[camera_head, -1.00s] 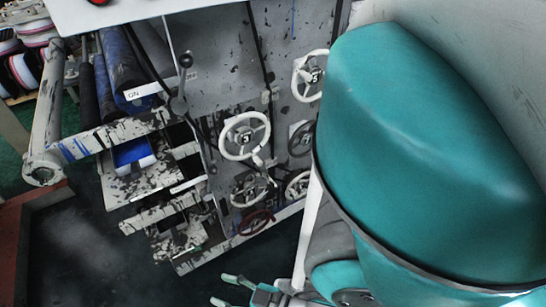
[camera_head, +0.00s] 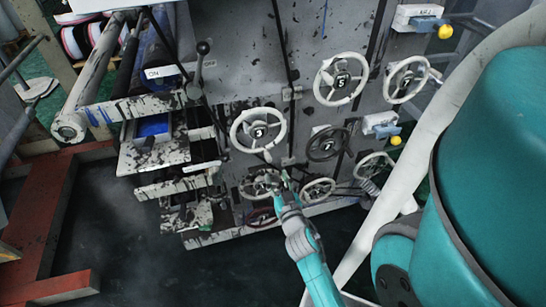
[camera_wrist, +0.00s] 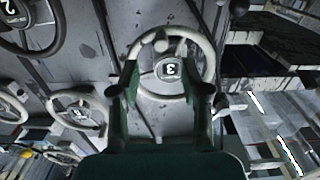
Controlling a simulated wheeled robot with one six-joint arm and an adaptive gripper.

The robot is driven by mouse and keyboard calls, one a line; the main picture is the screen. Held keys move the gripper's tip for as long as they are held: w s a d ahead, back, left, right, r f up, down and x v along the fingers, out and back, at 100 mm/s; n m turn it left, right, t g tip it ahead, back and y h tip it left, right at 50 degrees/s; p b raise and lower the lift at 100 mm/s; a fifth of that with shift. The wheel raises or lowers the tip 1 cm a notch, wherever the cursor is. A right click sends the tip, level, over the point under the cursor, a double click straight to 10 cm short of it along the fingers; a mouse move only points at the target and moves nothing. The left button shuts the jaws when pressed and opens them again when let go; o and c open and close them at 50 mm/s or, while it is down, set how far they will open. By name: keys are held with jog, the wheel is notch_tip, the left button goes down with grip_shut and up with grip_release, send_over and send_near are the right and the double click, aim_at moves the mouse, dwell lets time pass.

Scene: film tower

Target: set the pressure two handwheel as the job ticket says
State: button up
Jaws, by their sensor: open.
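No handwheel carries a legible "pressure two" label, and I cannot make out a job ticket. A white handwheel marked 3 (camera_head: 258,130) is on the grey panel. In the wrist view this wheel (camera_wrist: 171,70) appears upside down, ahead of and between my fingers. In the wrist view my gripper (camera_wrist: 167,88) is open and empty; contact with a wheel cannot be told.
Lower are a pale wheel (camera_head: 318,191) and a red wheel (camera_head: 262,217). A black-knobbed lever (camera_head: 199,68) and rollers are left. Yellow-knobbed fittings (camera_head: 396,140) are right. Dark floor lies in front.

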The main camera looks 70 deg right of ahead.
aim_at(268, 157)
jog(key=x, duration=1)
jog(key=shift+w, duration=0.15)
jog(key=shift+c, duration=0.2)
grip_shut()
